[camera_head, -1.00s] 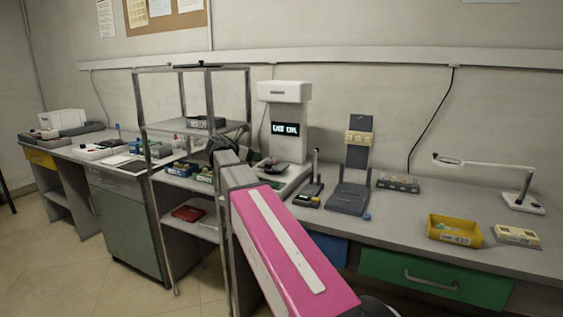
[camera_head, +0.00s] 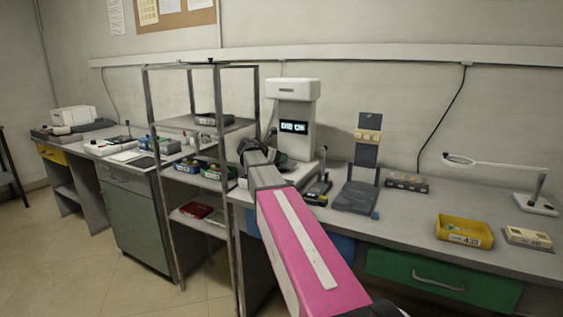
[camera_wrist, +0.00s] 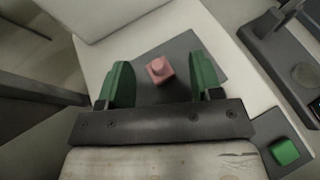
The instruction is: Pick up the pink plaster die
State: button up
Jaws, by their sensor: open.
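The pink plaster die (camera_wrist: 159,69) sits on a dark grey plate (camera_wrist: 182,48) in the wrist view.
A metal rack (camera_head: 236,215) stands close left of my arm, with bins on its shelves. Right of the machine are a small dark device (camera_head: 317,190) and a grey stand (camera_head: 357,196). A yellow bin (camera_head: 464,232) is farther right. The wrist view shows a green block (camera_wrist: 285,152).

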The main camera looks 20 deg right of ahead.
jog(key=shift+d, duration=0.1)
grip_shut()
